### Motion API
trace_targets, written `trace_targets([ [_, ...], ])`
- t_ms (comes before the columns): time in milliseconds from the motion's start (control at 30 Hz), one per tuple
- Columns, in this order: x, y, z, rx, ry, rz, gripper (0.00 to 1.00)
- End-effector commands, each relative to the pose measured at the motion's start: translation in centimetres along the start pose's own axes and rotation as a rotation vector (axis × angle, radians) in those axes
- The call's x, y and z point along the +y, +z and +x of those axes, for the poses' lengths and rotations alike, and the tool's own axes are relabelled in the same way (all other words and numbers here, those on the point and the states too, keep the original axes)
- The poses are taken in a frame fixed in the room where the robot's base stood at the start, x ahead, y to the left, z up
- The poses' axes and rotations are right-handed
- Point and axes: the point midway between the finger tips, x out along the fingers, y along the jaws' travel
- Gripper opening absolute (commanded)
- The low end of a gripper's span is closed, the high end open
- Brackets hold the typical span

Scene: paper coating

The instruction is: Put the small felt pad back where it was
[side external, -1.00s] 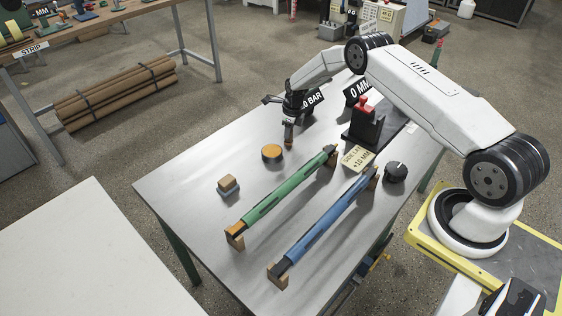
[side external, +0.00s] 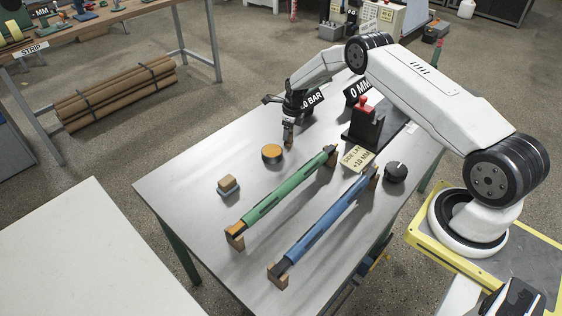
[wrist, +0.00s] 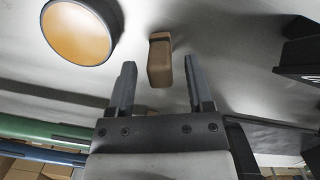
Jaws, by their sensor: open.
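My gripper (side external: 288,142) is low over the far part of the grey table (side external: 190,160). In the wrist view its two fingers (wrist: 158,76) are apart. A small brown block (wrist: 160,62) lies between and just beyond the fingertips, with a gap on either side. It may be the felt pad; its material is too unclear to tell. In the side view only a bit of brown shows at the fingertips. Another small block (side external: 228,184), tan on top and blue-grey below, sits near the table's left edge. I cannot tell for certain which is the pad.
An orange-topped round disc (side external: 272,153) stands beside my gripper. A green roller (side external: 280,192) and a blue roller (side external: 325,222) lie on supports in front. A black stand with a red knob (side external: 364,106) and a dark dial (side external: 396,172) are right. The table's left part is mostly clear.

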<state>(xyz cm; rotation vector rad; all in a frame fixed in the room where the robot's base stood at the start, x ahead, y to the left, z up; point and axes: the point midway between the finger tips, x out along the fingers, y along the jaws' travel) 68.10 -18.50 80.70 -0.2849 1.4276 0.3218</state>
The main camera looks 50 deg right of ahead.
Motion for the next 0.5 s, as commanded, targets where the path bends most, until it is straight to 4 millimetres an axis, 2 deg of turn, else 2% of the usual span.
trace_targets([
  [267,-0.1,0.0,-2.2,0.0,-0.001,0.0,0.66],
  [500,-0.1,0.0,-5.2,0.0,-0.001,0.001,0.66],
])
